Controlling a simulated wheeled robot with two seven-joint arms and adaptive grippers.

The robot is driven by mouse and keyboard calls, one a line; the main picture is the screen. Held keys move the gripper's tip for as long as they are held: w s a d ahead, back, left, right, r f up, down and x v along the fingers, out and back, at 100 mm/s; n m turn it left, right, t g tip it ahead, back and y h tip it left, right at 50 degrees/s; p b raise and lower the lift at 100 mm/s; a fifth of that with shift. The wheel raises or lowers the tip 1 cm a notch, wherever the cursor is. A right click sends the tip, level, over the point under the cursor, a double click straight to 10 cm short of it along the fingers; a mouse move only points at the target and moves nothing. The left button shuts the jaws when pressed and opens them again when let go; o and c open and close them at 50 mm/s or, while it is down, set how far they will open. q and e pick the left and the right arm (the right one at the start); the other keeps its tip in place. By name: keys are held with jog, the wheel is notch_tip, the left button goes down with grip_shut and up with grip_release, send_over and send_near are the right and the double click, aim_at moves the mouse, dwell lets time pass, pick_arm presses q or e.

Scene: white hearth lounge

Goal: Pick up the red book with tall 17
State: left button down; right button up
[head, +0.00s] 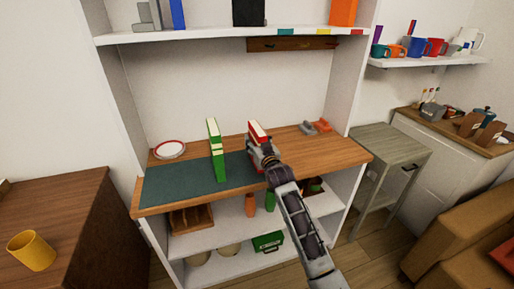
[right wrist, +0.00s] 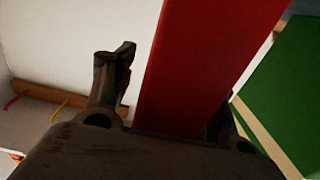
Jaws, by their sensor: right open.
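The red book (head: 254,130) stands upright on the wooden desk top, its pale page edges showing on top. My right gripper (head: 262,156) is at the book's near side. In the right wrist view the red book (right wrist: 205,65) rises between the open fingers. One finger (right wrist: 111,80) shows on the left with a gap to the book; the other is mostly hidden behind the book at the right. No "17" can be read on it. My left gripper is not in view.
A green book (head: 216,152) with pale bands stands left of the red one on a dark green mat (head: 170,186). A red-rimmed plate (head: 170,150) lies at the back left. Grey and orange items (head: 316,127) lie at the right. A shelf (head: 210,34) spans above.

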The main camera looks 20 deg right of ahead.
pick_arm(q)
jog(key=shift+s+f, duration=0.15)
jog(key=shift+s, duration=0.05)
pick_arm(e)
jog(key=shift+c, duration=0.3)
jog(key=shift+c, duration=1.2)
grip_shut()
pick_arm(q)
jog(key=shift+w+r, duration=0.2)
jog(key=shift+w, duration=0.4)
pick_arm(e)
jog(key=shift+r, duration=0.1)
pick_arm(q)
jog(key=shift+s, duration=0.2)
pick_arm(e)
jog(key=shift+r, duration=0.1)
